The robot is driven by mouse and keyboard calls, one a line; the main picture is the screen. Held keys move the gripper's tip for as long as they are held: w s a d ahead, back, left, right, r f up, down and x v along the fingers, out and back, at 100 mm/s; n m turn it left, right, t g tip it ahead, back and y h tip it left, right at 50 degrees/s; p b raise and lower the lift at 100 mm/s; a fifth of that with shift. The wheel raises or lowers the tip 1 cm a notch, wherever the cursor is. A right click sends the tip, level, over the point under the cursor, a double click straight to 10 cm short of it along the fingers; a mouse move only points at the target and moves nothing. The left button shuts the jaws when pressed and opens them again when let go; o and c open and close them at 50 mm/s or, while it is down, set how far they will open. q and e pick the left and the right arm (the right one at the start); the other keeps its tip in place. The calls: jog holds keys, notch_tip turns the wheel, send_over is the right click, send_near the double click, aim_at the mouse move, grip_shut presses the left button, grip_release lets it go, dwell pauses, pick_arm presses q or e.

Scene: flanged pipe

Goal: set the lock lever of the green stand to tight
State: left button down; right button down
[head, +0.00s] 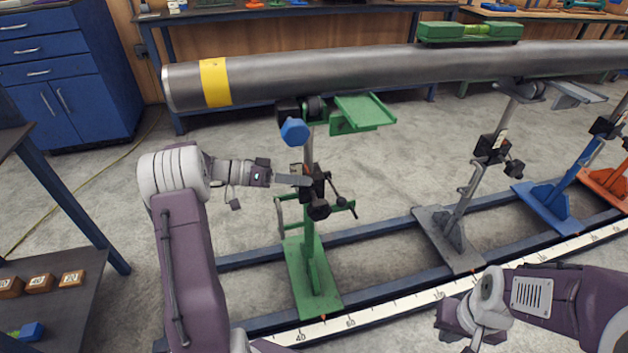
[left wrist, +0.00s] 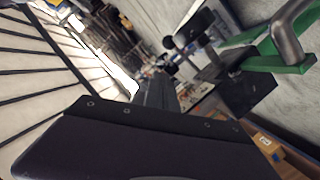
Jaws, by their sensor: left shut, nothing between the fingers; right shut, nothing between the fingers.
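The green stand (head: 308,270) stands upright on the floor rails under the left end of the pipe. A black clamp block with dark knobs and a thin lever (head: 337,188) sits on its post at mid height. I cannot tell the lever's setting. My left gripper (head: 308,181) is shut and empty, with its tips at the clamp block; I cannot tell whether they touch. In the left wrist view the fingers (left wrist: 157,93) point towards the stand's black block (left wrist: 240,90) and green bar (left wrist: 280,66). My right gripper (head: 470,345) is low at the right, shut and away from the stand.
The large grey pipe (head: 330,75) with a yellow band lies across the stands. A blue knob (head: 294,131) and a green tray (head: 365,111) are above my left gripper. Grey (head: 450,240), blue (head: 545,205) and orange stands are to the right. A dark side table is at left.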

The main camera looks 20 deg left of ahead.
pick_arm(q)
jog(key=p+v, duration=0.1)
jog(key=v, duration=0.4)
jog(key=shift+s+r, duration=0.1)
jog(key=shift+r, duration=0.05)
